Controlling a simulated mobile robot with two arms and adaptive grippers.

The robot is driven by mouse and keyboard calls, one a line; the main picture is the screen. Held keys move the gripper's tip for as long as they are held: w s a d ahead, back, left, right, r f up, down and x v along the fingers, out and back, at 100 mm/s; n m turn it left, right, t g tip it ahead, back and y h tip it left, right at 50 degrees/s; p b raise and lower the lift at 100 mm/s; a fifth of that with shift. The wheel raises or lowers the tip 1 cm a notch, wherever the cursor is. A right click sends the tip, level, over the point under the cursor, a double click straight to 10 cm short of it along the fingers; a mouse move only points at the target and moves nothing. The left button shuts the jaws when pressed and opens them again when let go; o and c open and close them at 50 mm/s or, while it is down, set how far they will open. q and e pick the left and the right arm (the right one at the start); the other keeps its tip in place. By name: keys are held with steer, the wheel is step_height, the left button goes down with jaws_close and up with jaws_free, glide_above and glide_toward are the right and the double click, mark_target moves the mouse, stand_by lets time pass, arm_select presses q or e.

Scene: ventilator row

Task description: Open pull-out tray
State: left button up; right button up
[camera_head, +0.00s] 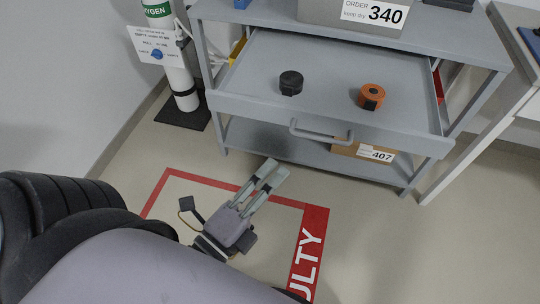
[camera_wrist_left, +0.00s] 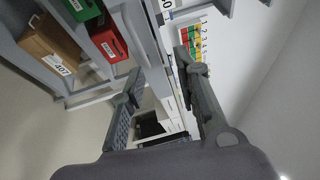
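The grey pull-out tray (camera_head: 335,65) extends out from under the top of the grey cart, and its inside is visible. A black round item (camera_head: 291,83) and an orange round item (camera_head: 371,96) lie in it. Its bar handle (camera_head: 321,134) is on the front panel. My left gripper (camera_head: 274,170) is low in front of the tray, apart from the handle. It is empty. In the left wrist view its two fingers (camera_wrist_left: 157,78) are spread apart. My right gripper is not in view.
A cardboard box labelled 407 (camera_head: 365,150) sits on the lower shelf. An oxygen cylinder (camera_head: 174,50) stands left of the cart, and a white table (camera_head: 490,110) stands right. Red floor marking (camera_head: 308,250) surrounds clear floor in front.

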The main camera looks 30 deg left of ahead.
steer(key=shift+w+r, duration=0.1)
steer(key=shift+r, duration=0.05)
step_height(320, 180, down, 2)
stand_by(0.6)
